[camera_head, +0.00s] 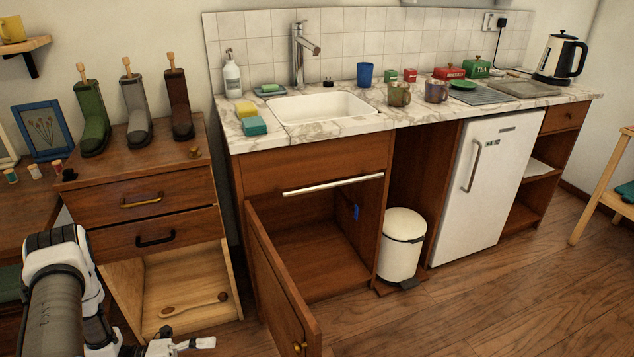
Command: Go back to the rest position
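My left arm comes in at the lower left, in front of the small wooden chest. My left gripper (180,346) is at the bottom edge, partly cut off. One pale finger points right; the rest is out of frame, so I cannot tell whether it is open or shut. No held object shows. My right gripper is not in view.
The sink cabinet door (277,283) stands open toward me, just right of my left gripper. The chest (150,190) has an open lower compartment with a wooden spoon (195,305). A white bin (401,244) stands under the counter (350,122).

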